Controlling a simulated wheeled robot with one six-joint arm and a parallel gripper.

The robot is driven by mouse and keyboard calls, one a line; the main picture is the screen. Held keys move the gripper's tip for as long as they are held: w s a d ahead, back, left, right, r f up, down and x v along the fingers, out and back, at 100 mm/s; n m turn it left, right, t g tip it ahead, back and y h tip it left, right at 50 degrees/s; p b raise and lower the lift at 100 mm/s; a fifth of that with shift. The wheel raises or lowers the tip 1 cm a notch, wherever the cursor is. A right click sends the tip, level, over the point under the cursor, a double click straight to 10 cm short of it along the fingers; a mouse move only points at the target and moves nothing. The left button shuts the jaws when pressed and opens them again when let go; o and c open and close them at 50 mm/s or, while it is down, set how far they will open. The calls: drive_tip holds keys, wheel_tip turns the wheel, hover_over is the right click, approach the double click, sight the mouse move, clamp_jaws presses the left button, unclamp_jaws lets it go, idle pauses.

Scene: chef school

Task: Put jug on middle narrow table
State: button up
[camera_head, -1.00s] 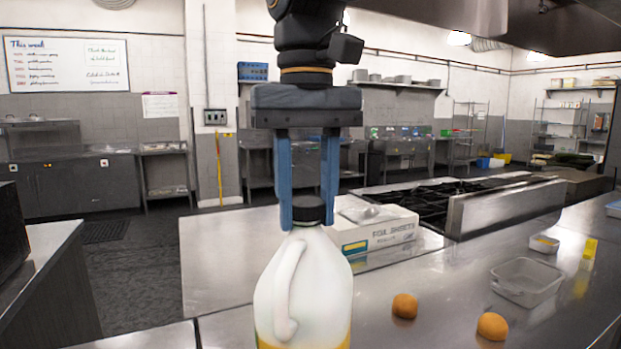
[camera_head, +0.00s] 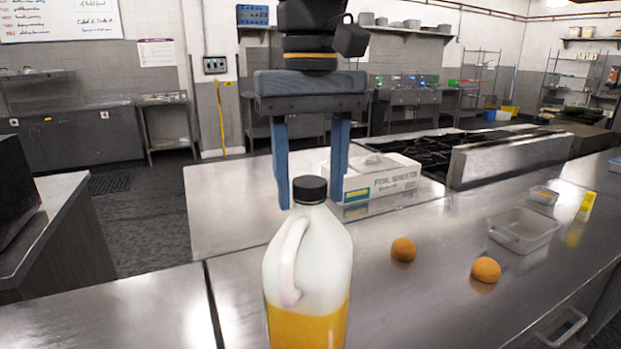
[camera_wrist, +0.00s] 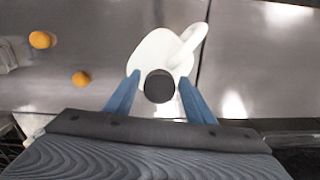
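The jug (camera_head: 312,262) is white and translucent with a black cap, a side handle and yellow-orange liquid in its lower part. It stands upright on a steel worktop (camera_head: 420,270); its base is cut off by the frame. My gripper (camera_head: 311,195) is open, its two blue fingers pointing down behind the jug's cap. In the wrist view, my gripper (camera_wrist: 158,78) has a finger on each side of the jug (camera_wrist: 160,48), with gaps beside the cap. I cannot tell from these frames which steel surface is the middle narrow table.
A foil sheets box (camera_head: 385,178) stands behind the jug, beside a stove (camera_head: 500,155). Two oranges (camera_head: 403,249) (camera_head: 486,269) and a clear container (camera_head: 523,230) lie to the right. A seam (camera_head: 213,300) runs through the worktop left of the jug. The worktop further left is bare.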

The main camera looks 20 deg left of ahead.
idle(0.3)
wheel_tip(320, 180, up, 12)
drive_tip(key=b, duration=0.1)
idle(0.4)
